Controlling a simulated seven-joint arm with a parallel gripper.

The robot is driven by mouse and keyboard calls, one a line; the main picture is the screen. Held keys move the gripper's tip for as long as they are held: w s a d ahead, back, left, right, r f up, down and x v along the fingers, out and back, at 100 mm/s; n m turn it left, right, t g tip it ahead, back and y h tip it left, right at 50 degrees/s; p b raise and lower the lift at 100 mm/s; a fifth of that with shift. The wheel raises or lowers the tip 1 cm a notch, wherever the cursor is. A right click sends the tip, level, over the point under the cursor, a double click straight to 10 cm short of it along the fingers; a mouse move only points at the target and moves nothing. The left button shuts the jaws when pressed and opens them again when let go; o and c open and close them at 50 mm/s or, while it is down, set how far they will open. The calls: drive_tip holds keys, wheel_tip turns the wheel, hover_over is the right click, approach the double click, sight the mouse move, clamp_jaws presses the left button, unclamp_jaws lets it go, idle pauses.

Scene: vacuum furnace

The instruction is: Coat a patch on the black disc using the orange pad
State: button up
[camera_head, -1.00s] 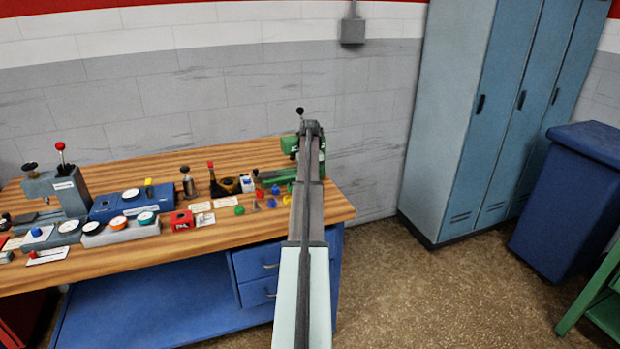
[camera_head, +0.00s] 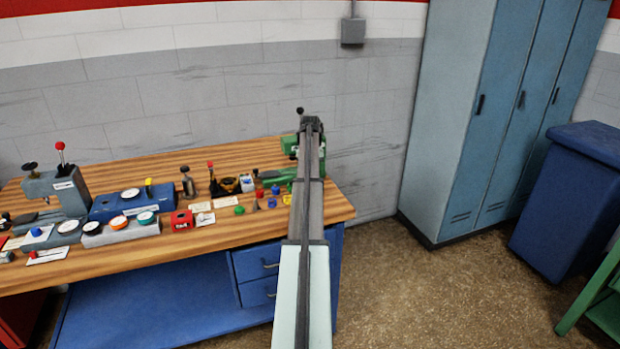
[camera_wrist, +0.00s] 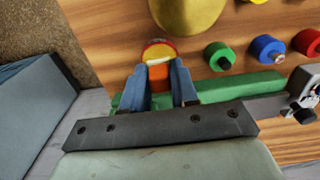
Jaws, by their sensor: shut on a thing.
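My gripper (camera_wrist: 160,80) shows in the wrist view with its two blue fingers shut on an orange piece, apparently the orange pad (camera_wrist: 158,77). A rounded red and yellow part (camera_wrist: 158,50) with a pale band shows just beyond the fingertips; I cannot tell whether it touches the pad. In the head view my arm reaches over the right end of the bench, and it hides the fingers and the pad. I cannot make out the black disc for sure in either view.
A green vise (camera_head: 290,145) stands at the bench's right end, close to my arm. In the wrist view, green (camera_wrist: 218,55), blue (camera_wrist: 267,48) and red (camera_wrist: 308,42) pieces lie right of the fingers. A large yellow object (camera_wrist: 190,15) lies beyond.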

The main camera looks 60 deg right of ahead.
drive_tip(key=shift+r, duration=2.7)
drive_tip(key=w+a, duration=0.5)
drive_tip(key=a, duration=0.1)
drive_tip(key=w+a+f+n, duration=0.1)
drive_tip(key=w+a, duration=0.5)
drive_tip(key=w+a+n, duration=0.1)
drive_tip(key=w+a, duration=0.4)
drive_tip(key=a, duration=0.2)
drive_tip(key=shift+w+f, duration=0.3)
drive_tip(key=shift+f, duration=0.1)
drive_tip(key=w+a, duration=0.3)
drive_tip(key=a, duration=0.4)
drive_tip(key=w+a+f+n, duration=0.1)
drive_tip(key=w+a, duration=0.2)
drive_tip(key=a, duration=0.4)
drive_tip(key=w+a+n, duration=0.1)
drive_tip(key=w+a, duration=0.2)
drive_tip(key=a, duration=0.4)
drive_tip(key=shift+w+a+f, duration=0.3)
drive_tip(key=shift+w+f, duration=0.05)
drive_tip(key=shift+w, duration=0.05)
drive_tip(key=s+a+f+n, duration=0.1)
drive_tip(key=a+n, duration=0.1)
drive_tip(key=a, duration=1.9)
drive_tip(key=s+a+f+n, duration=0.1)
drive_tip(key=a+f+n, duration=0.1)
drive_tip(key=a, duration=2)
drive_tip(key=shift+a+f+n, duration=0.25)
drive_tip(key=shift+f+n, duration=0.05)
drive_tip(key=shift+n, duration=0.2)
